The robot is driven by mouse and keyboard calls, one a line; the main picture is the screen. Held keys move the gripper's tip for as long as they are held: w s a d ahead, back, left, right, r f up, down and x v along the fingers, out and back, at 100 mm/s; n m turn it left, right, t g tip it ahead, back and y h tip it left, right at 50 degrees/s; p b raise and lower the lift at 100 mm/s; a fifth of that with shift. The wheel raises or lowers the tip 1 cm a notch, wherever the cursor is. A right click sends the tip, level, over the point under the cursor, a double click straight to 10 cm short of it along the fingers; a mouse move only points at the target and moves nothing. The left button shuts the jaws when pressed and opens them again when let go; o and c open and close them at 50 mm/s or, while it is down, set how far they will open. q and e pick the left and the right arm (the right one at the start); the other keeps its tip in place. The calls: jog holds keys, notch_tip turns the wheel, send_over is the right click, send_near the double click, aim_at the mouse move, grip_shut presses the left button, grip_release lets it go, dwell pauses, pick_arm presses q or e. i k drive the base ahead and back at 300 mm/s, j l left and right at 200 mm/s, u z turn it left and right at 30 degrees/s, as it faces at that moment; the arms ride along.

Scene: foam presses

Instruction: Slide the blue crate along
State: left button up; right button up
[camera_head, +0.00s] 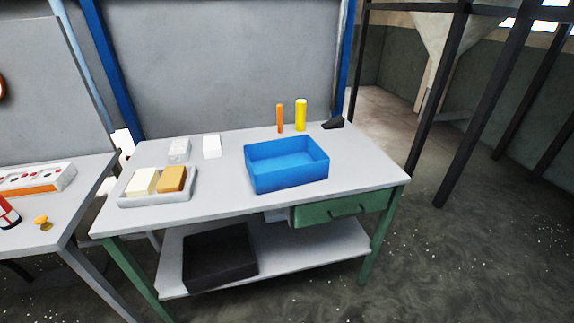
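The blue crate (287,179) is an open-topped, rectangular box. It stands upright on the grey-topped workbench (225,203), right of the middle of the top, and looks empty. Neither of my grippers shows in the head view, and nothing touches the crate.
A white tray (157,200) with a cream and a tan block stands at the bench's left. White items (212,146), an orange cylinder (280,118), a yellow cylinder (300,115) and a dark object (333,123) stand behind. Bare top lies between tray and crate and right of the crate.

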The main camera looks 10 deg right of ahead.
aim_at(271, 166)
jog(key=i+j, duration=0.15)
jog(key=j, duration=0.2)
jog(key=i+j, duration=0.15)
jog(key=j, duration=0.2)
jog(key=i+j+z, duration=0.1)
jog(key=j, duration=0.2)
jog(key=i+j, duration=0.15)
jog(key=j, duration=0.2)
